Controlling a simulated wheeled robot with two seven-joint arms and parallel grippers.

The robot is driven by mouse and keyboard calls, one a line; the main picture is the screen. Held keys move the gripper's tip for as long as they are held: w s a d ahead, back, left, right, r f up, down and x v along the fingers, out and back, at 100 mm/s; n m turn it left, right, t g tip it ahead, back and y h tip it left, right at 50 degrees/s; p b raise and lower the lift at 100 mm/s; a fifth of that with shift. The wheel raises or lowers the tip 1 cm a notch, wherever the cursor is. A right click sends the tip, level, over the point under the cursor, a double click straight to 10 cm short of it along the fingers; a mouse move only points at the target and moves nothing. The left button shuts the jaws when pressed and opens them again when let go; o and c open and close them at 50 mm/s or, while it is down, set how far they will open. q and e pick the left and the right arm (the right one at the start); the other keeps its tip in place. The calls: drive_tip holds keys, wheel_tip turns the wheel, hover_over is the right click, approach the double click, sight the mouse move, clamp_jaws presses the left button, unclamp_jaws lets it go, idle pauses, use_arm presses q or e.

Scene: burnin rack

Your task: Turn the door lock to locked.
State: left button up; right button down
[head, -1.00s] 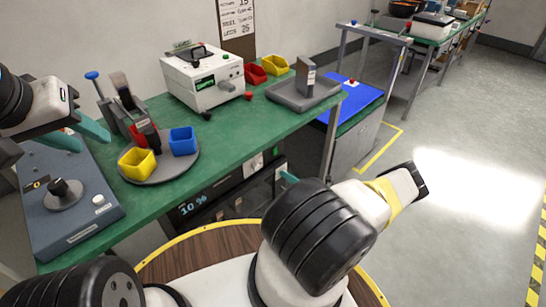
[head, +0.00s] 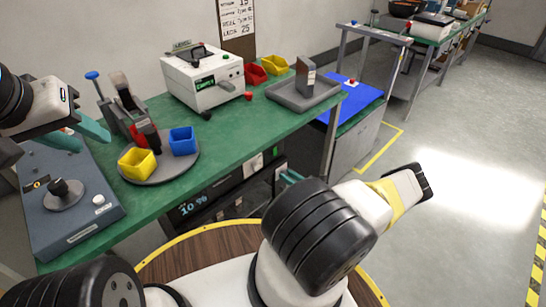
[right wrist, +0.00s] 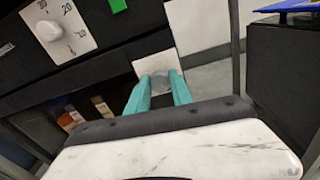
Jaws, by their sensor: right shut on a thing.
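The door lock is a grey knob (right wrist: 160,84) on a white plate (right wrist: 179,46) on the dark rack front, in the right wrist view. My right gripper (right wrist: 159,92) is shut on this knob, with one teal finger on each side. The fingers partly hide the knob, so its turned position cannot be told. In the head view the dark rack (head: 205,207) is under the green bench, and my right arm hides much of its front. My left gripper (head: 80,136) is open and empty above the bench's left end.
A white dial (right wrist: 56,28) with numbers sits on the rack's face. On the green bench (head: 150,203) stand a blue-grey control box (head: 90,215), a round tray with yellow and blue bins, and a white tester (head: 202,78). A cart with a blue top (head: 362,98) stands to the right.

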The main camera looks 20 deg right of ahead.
drive_tip(key=shift+n+h, duration=0.4)
drive_tip(key=shift+n, duration=4.4)
drive_tip(key=c, duration=1.1)
unclamp_jaws()
drive_tip(key=v, duration=0.7)
drive_tip(key=shift+s, duration=0.4)
drive_tip(key=shift+d, duration=0.1)
